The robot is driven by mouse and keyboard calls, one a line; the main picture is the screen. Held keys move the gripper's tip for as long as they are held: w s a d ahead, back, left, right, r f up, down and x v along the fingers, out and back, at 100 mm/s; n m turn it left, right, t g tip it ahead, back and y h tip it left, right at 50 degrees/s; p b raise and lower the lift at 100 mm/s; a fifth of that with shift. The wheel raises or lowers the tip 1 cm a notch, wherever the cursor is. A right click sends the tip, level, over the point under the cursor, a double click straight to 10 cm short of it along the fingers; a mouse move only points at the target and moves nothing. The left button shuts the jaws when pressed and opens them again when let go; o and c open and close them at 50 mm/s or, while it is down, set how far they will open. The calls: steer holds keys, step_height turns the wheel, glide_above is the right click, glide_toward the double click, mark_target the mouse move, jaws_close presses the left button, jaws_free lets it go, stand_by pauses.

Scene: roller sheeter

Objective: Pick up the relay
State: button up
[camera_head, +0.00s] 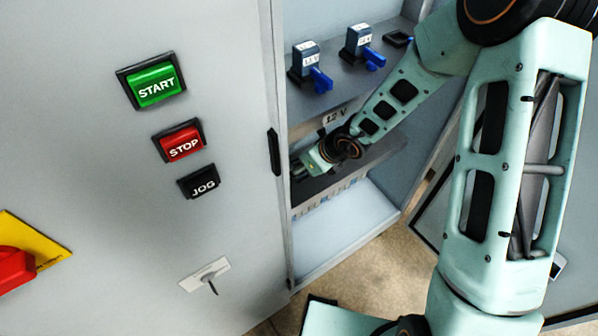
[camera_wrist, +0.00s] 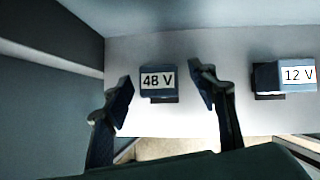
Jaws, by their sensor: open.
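In the wrist view a blue-grey relay labelled 48 V (camera_wrist: 159,80) sits on a pale surface, framed between the fingers of my gripper (camera_wrist: 161,92). My gripper is open, with nothing held; how far it is from the relay is hard to tell. A second relay labelled 12 V (camera_wrist: 284,76) stands to the right, outside the fingers. In the head view my gripper (camera_head: 303,170) reaches into the open cabinet at the lower shelf. A 12 V label (camera_head: 335,117) shows just above my arm there. The 48 V relay is not visible in the head view.
On the cabinet's upper shelf (camera_head: 345,80) stand two blue relays (camera_head: 307,62) (camera_head: 359,42) with bright blue levers. The cabinet's left panel carries START (camera_head: 157,86), STOP (camera_head: 184,146) and JOG (camera_head: 202,187) buttons. A dark cabinet wall (camera_wrist: 50,110) lies close left of my gripper.

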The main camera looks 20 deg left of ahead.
steer(key=shift+w+a+f, duration=0.1)
steer(key=shift+a+f, duration=0.1)
steer(key=shift+f, duration=0.15)
steer(key=shift+c, duration=0.3)
steer(key=c, duration=1.3)
steer(key=shift+r, duration=0.1)
steer(key=shift+r, duration=0.2)
steer(key=s+d+r, duration=0.1)
steer(key=s+d, duration=0.2)
steer(key=d, duration=0.2)
steer(key=s+d+r+p, duration=0.1)
steer(key=s+d, duration=0.2)
steer(key=d, duration=0.2)
steer(key=s+d+r+p, duration=0.1)
steer(key=s+d, duration=0.1)
steer(key=d, duration=0.3)
steer(key=shift+s+d, duration=0.35)
steer(key=shift+s, duration=0.05)
